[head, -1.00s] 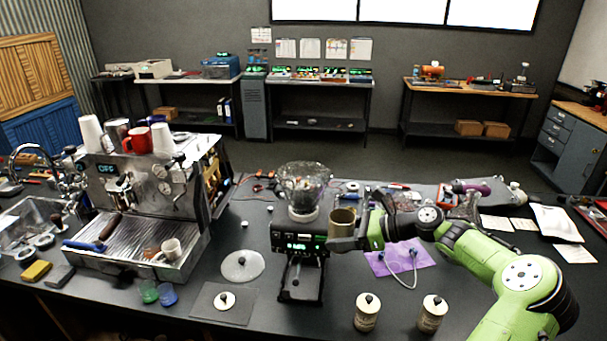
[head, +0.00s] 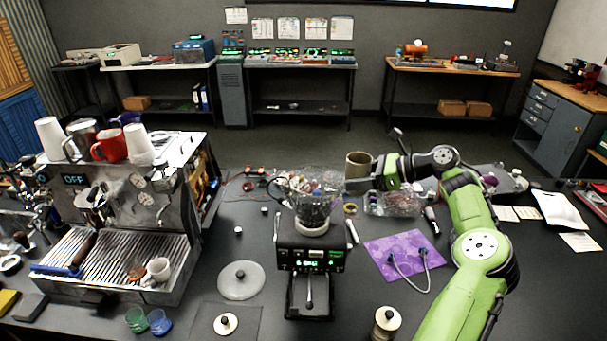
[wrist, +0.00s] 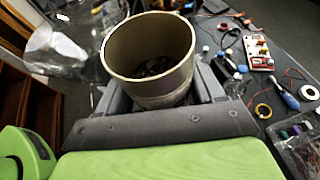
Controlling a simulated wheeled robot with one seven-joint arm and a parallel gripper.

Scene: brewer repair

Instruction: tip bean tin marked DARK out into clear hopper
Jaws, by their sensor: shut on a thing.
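An open, tan bean tin (head: 358,166) is held upright in my gripper (head: 352,185), just right of the clear hopper and a little above its rim. In the wrist view the tin (wrist: 150,45) is between my gripper's jaws (wrist: 160,105), with dark contents low inside. Its marking cannot be read. The clear hopper (head: 311,192) sits on the black grinder (head: 312,255); its top is open. The hopper also shows at the upper left of the wrist view (wrist: 65,50), beside the tin.
A lidded tin (head: 387,322) stands at the front right. A clear round lid (head: 240,280) lies left of the grinder, and a small knobbed lid (head: 226,323) lies on a dark mat. The espresso machine (head: 120,205) stands left. A purple mat (head: 403,255) lies right.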

